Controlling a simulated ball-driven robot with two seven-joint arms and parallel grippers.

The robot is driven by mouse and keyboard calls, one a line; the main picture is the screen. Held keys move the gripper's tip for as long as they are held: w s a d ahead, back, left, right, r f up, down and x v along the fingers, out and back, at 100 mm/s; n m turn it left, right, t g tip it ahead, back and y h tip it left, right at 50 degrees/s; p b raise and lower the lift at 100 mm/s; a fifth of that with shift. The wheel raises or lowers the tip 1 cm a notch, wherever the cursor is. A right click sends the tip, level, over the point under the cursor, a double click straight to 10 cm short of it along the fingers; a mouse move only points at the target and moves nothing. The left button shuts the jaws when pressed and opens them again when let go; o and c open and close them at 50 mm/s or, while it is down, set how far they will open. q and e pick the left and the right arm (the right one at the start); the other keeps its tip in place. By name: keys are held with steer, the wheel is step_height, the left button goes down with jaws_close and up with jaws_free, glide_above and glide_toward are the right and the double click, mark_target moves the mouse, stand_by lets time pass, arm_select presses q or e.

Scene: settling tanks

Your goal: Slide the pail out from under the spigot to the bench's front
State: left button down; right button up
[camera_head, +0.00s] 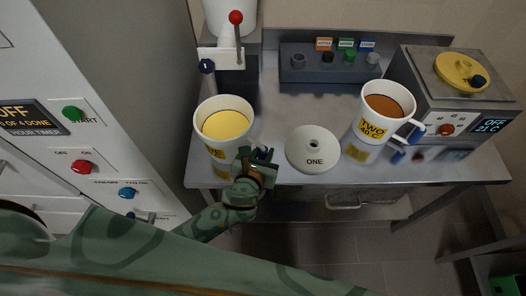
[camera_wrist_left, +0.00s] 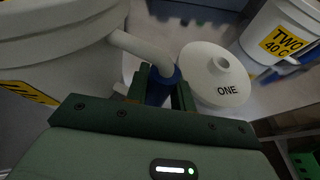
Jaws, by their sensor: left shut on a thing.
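The white pail (camera_head: 212,145) with a yellow label holds yellow liquid and stands upright at the bench's left front, below and in front of the spigot with a red-knobbed lever (camera_head: 237,40). In the left wrist view the pail (camera_wrist_left: 70,60) fills the upper left, its white handle curving out to a blue grip (camera_wrist_left: 160,84). My left gripper (camera_head: 258,160) is at the pail's right side, shut on that blue grip; the fingers (camera_wrist_left: 161,92) stand on either side of it. My right gripper is not in view.
A white lid marked ONE (camera_head: 313,160) lies just right of my left gripper. Pail TWO (camera_head: 373,128), with brown liquid, stands farther right, its handle outward. A heater box (camera_head: 440,95) is at the bench's right end. A cabinet (camera_head: 130,90) stands close on the left.

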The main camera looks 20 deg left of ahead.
arm_select(q)
steer(key=c, duration=1.1)
jaws_free()
steer(key=v, duration=1.2)
steer(key=s+a+f+n+g, duration=0.2)
steer(key=s+f+n, duration=0.3)
steer(key=f, duration=0.4)
steer(key=s+a+f+n+g+h, duration=0.1)
steer(key=s+a+f+n+g, duration=0.15)
steer(key=f+n, duration=0.55)
steer(key=s+a+f+n+g, duration=0.1)
steer(key=s+f+n+g, duration=0.25)
steer(key=f+n, duration=0.4)
steer(key=s+a+f+n+g, duration=0.1)
steer(key=s+a+f+n, duration=0.1)
steer(key=s+f+n, duration=0.2)
steer(key=s+a+f+n+g, duration=0.2)
steer(key=s+a+f+n, duration=0.1)
steer(key=s, duration=0.6)
steer(key=s+a+f+n+g+y, duration=0.1)
steer(key=s+a+f+n, duration=0.2)
steer(key=s+f+n, duration=0.2)
steer(key=shift+s+f+g, duration=0.15)
steer(key=shift+s+f, duration=0.05)
steer(key=shift+s, duration=0.35)
steer(key=shift+s+f+g, duration=0.15)
steer(key=shift+s+f, duration=0.1)
steer(key=shift+s, duration=0.3)
